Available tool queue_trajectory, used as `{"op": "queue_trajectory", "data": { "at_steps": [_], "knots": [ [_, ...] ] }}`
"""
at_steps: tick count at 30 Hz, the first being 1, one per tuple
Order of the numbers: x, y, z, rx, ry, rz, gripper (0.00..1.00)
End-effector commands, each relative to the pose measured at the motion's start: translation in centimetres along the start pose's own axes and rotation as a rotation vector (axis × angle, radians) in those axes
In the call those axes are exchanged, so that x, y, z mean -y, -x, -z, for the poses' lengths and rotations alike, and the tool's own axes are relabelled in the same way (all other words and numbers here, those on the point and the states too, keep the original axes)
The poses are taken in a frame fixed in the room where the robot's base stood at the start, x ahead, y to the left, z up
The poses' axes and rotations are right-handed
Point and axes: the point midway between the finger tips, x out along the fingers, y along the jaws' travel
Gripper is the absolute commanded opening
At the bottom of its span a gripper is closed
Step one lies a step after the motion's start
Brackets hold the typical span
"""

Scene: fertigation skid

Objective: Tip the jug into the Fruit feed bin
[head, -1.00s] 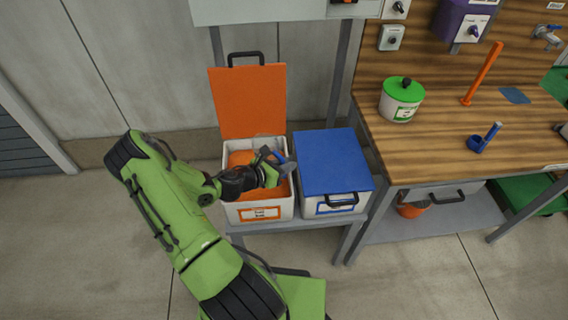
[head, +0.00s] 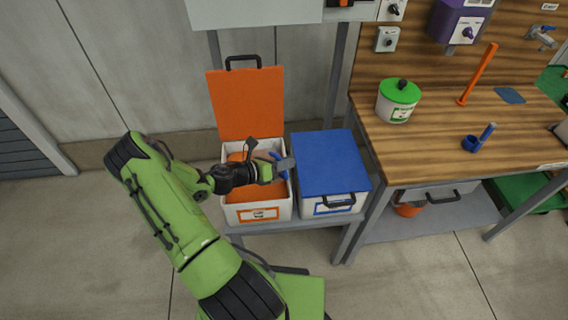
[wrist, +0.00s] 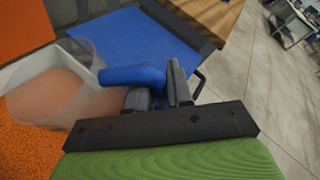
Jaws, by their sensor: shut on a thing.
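The feed bin with the orange label (head: 258,214) is a white box with its orange lid (head: 247,103) standing open and orange material inside. My gripper (head: 278,168) is over the right part of this bin's opening. In the wrist view my gripper (wrist: 158,84) is shut on the blue handle of the jug (wrist: 48,92). The jug is see-through, and an orange-pink tone shows in its lower part; I cannot tell whether this is contents or the bin behind. In the head view the jug's body is mostly hidden, and its exact tilt is unclear.
A second bin with a shut blue lid (head: 330,162) stands close on the right. The wooden bench (head: 440,125) holds a green-lidded tub (head: 398,100), an orange upright tool (head: 478,75) and a blue scoop (head: 478,140). The floor on the left is clear.

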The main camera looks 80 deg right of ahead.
Motion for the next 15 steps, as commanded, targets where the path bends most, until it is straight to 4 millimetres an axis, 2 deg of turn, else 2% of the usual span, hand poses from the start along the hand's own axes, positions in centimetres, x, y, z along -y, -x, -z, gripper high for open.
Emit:
{"op": "queue_trajectory", "data": {
  "at_steps": [7, 15],
  "knots": [
    [0.1, 0.5, -1.3, 0.004, 0.174, 0.071, 0.0],
    [-1.0, 0.8, -2.0, 0.005, 0.362, 0.147, 0.0]
  ]
}}
